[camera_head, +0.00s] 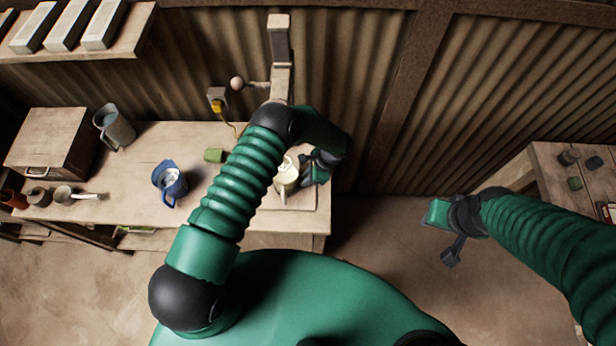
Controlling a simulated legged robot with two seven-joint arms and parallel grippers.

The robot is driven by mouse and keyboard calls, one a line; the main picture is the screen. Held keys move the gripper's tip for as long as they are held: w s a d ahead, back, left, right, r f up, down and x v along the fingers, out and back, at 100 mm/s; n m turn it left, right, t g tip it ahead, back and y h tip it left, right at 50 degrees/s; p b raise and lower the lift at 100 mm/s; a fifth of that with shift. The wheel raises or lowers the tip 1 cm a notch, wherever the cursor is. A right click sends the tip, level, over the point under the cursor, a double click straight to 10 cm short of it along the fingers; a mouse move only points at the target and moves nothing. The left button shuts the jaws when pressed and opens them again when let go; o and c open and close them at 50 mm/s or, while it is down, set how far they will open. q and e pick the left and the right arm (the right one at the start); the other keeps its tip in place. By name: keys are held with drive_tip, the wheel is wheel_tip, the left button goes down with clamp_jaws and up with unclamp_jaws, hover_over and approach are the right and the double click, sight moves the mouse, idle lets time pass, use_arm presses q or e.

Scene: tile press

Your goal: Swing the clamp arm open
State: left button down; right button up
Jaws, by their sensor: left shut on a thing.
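The tile press (279,62) stands as a pale post at the back of the bench. An arm with a round knob (237,84) sticks out from its left side; I take this for the clamp arm. My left gripper (305,168) is low over the bench in front of the press, well apart from the knob. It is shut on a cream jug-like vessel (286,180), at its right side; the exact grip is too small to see. My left arm hides the lower press. My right gripper (444,236) hangs over the floor, empty, its fingers apart.
A yellow-plugged socket (216,102) is on the wall. Another table (553,162) is at right. Floor between is clear.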

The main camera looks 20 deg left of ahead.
use_arm(q)
drive_tip(key=shift+s+a+f, duration=0.1)
drive_tip(key=shift+s+f, duration=0.1)
drive_tip(key=shift+s, duration=0.15)
drive_tip(key=c, duration=1.5)
unclamp_jaws()
drive_tip(key=shift+o, duration=0.8)
drive_tip(key=shift+w+a+r, duration=0.1)
drive_tip(key=shift+r, duration=0.05)
